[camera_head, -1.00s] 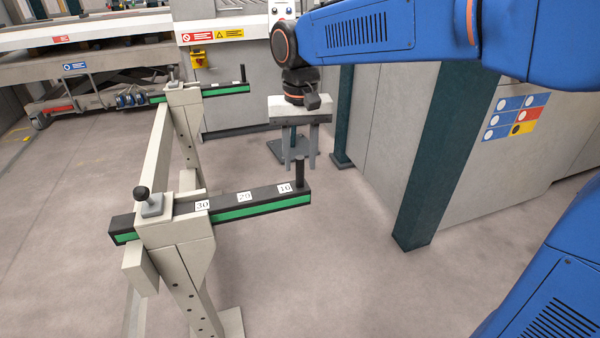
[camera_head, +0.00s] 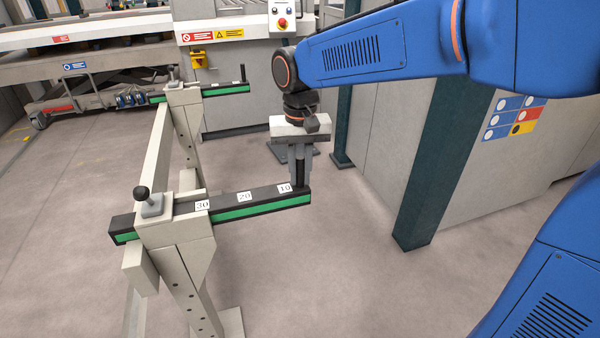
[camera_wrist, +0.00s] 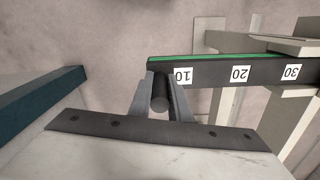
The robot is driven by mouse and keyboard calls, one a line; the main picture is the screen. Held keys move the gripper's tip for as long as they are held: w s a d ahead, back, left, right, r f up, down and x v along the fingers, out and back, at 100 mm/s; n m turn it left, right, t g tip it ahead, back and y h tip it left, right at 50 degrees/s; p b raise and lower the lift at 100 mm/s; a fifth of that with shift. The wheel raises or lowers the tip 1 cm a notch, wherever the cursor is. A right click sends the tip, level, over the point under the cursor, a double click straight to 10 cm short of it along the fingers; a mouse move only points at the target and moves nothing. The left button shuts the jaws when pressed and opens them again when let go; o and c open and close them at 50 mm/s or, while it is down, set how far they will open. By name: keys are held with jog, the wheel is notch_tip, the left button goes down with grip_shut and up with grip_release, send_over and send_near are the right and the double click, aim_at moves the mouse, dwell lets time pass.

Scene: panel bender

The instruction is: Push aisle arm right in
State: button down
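The near stop arm (camera_head: 262,203), a black bar with a green stripe and labels 30, 20 and 10, sticks out to the right from a beige stand. An upright black peg (camera_head: 300,172) stands at its right end. My gripper (camera_head: 302,180) points down over that end, its grey fingers closed around the peg. In the wrist view the peg (camera_wrist: 160,92) sits between the two fingers (camera_wrist: 161,84), which appear to touch it on both sides. The arm's bar (camera_wrist: 215,72) runs right from there. The fingers partly hide the peg in the head view.
The beige stand (camera_head: 180,232) carries a black clamp knob (camera_head: 142,194). A second, similar arm (camera_head: 226,90) with its own peg lies farther back. A dark green post (camera_head: 440,160) and grey cabinet stand to the right. The floor between is clear.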

aim_at(187, 209)
jog(key=s+a, duration=0.2)
jog(key=a, duration=0.6)
jog(key=s+a, duration=0.3)
jog(key=a, duration=0.6)
jog(key=s+a, duration=0.2)
jog(key=a, duration=0.7)
jog(key=shift+s+a, duration=0.1)
jog(key=shift+s, duration=0.2)
jog(key=c, duration=1.6)
grip_release()
jog(key=shift+a, duration=0.15)
jog(key=shift+c, duration=0.2)
jog(key=w+d, duration=0.2)
jog(key=d, duration=0.7)
jog(key=w+d, duration=0.3)
jog(key=d, duration=0.5)
jog(key=w+d, duration=0.2)
jog(key=d, duration=0.7)
jog(key=shift+w+d, duration=0.3)
jog(key=shift+d, duration=0.05)
notch_tip(187, 209, up, 14)
jog(key=shift+a+f, duration=0.1)
jog(key=shift+f, duration=0.15)
